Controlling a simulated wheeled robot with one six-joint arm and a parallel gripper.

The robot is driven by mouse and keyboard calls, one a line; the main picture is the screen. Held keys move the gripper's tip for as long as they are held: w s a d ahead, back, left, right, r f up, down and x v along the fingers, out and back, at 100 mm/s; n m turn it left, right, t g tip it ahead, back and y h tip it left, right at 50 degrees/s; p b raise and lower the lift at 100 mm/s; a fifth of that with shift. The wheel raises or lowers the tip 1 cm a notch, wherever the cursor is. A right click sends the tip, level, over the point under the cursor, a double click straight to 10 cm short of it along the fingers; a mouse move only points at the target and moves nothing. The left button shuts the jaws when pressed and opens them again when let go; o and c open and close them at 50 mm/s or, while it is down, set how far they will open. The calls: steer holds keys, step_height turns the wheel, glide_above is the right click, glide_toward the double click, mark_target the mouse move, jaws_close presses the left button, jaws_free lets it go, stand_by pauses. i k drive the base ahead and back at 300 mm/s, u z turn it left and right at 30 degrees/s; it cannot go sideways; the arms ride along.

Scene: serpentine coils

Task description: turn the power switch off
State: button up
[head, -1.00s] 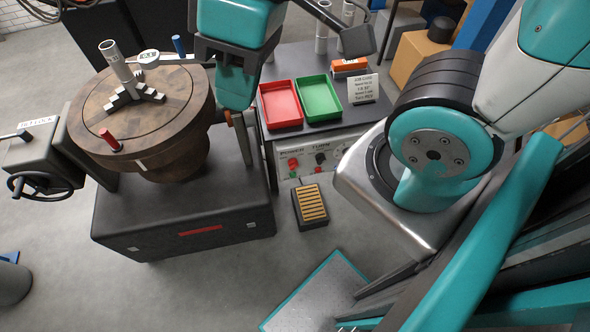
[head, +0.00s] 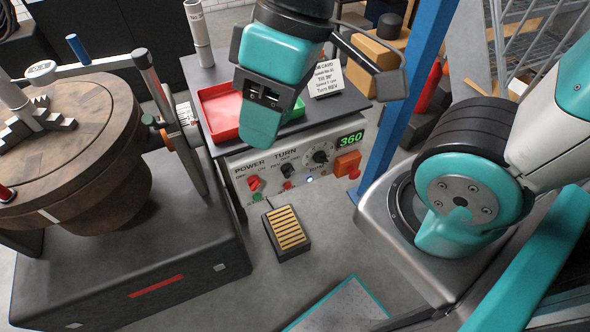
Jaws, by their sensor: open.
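The power switch (head: 253,184) is a small red knob under the word POWER, at the left of the white control panel (head: 237,172) on the bench front. Its exact pointing is too small to tell. A green part (head: 257,197) sits just below it. My gripper (head: 260,122), teal and black, hangs above and in front of the bench, higher than the switch and apart from it. It is open, and I see nothing held. Its fingertips are not clearly visible. It hides part of the red and green trays.
A slatted foot pedal (head: 287,232) lies on the floor below. The round wooden table machine (head: 90,130) stands at left.

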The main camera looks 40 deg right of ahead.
mark_target(253, 182)
steer(key=z, duration=1.35)
steer(key=k, duration=0.9)
steer(key=u, duration=1.5)
